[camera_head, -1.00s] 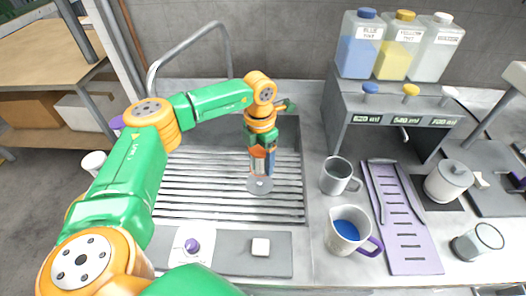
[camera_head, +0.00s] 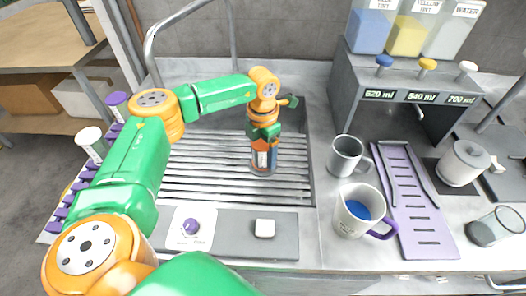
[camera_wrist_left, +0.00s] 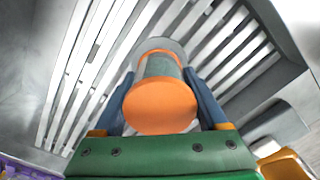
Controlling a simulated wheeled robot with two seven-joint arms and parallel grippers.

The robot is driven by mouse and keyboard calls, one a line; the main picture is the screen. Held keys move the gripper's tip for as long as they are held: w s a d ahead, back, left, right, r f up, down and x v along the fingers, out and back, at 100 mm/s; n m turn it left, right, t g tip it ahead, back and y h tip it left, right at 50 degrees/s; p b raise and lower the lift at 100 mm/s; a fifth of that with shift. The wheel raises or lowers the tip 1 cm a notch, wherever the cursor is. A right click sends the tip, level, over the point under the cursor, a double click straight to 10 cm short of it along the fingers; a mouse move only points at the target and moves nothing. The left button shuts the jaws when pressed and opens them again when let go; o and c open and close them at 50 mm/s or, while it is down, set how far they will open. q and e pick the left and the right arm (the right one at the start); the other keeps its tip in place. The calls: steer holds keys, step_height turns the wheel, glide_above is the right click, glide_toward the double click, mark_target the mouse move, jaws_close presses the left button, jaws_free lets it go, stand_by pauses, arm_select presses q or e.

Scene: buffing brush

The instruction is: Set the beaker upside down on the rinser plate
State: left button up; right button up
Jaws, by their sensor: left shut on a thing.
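My left gripper (camera_head: 264,155) is over the sink, pointing down, shut on the beaker (camera_wrist_left: 160,105). In the left wrist view the beaker is a tapered cylinder with a broad orange end towards the camera, a grey-green middle and an orange band farther down. It looks upside down and roughly upright between two blue fingers. The round, pale rinser plate (camera_head: 262,172) lies directly below it on the slatted sink; its rim shows beyond the beaker in the left wrist view (camera_wrist_left: 158,43). I cannot tell whether beaker and plate touch. My right gripper is not in view.
A grey mug (camera_head: 346,155) and a white mug with blue liquid (camera_head: 350,222) stand right of the sink, beside a purple slotted tray (camera_head: 424,225). A glass vessel (camera_head: 494,227) stands farther right. A dispenser (camera_head: 353,80) is behind. A purple knob (camera_head: 190,227) is in front.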

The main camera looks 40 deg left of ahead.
arm_select(q)
steer(key=shift+f, duration=0.55)
stand_by(0.6)
steer(key=o, duration=1.3)
